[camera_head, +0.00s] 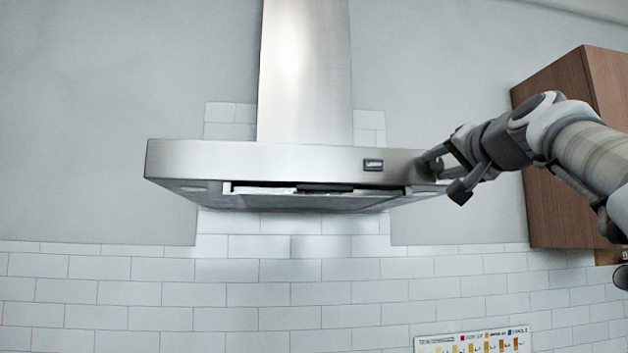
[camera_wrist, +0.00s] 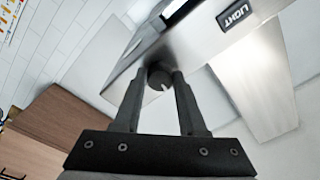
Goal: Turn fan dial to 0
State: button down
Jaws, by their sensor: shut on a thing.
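The fan dial (camera_wrist: 158,78) is a small dark round knob with a light mark on its face, on the front of the steel range hood (camera_head: 255,160). In the wrist view my gripper (camera_wrist: 160,82) has one finger on each side of the dial and is shut on it. In the head view my gripper (camera_head: 437,165) is at the right end of the hood's front face and hides the dial. Any numbers around the dial are too small to read.
A black LIGHT switch (camera_head: 373,165) is on the hood front, left of my gripper. A brown wall cabinet (camera_head: 560,195) hangs to the right, behind my arm. A chart (camera_head: 472,343) is on the tiled wall below. The hood's lower edge is close to my gripper.

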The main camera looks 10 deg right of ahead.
jog(key=shift+n, duration=0.7)
jog(key=shift+b, duration=0.3)
jog(key=shift+c, duration=2.3)
grip_release()
jog(key=s+f+b, duration=0.1)
jog(key=s, duration=1.6)
jog(key=shift+s+d, duration=0.2)
jog(key=shift+d, duration=0.15)
